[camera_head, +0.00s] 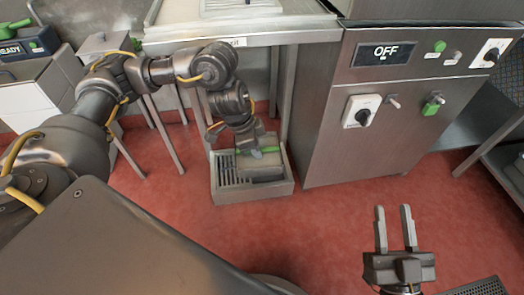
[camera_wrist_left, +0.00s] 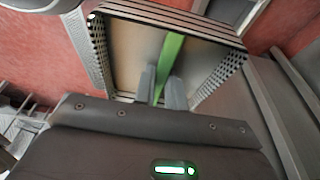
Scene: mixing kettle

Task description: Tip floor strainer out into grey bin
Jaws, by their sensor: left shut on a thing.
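The floor strainer (camera_head: 262,171) is a metal basket with a green handle, sitting at or in the steel floor trough (camera_head: 254,194) below the bench. In the left wrist view the strainer (camera_wrist_left: 203,68) shows perforated sides, and its green handle (camera_wrist_left: 171,50) runs between my fingers. My left gripper (camera_head: 247,149) reaches down from above and is shut on this handle; it also shows in the left wrist view (camera_wrist_left: 161,88). Whether the strainer is lifted clear is hard to tell. My right gripper (camera_head: 394,212) is open and empty over the floor. I cannot identify the grey bin with certainty.
A steel cabinet (camera_head: 322,115) with knobs and an OFF display stands right of the trough. A steel bench (camera_head: 240,36) is above and behind it, with legs near my left arm. Red floor (camera_head: 310,222) is clear in front. A rack (camera_head: 508,165) stands far right.

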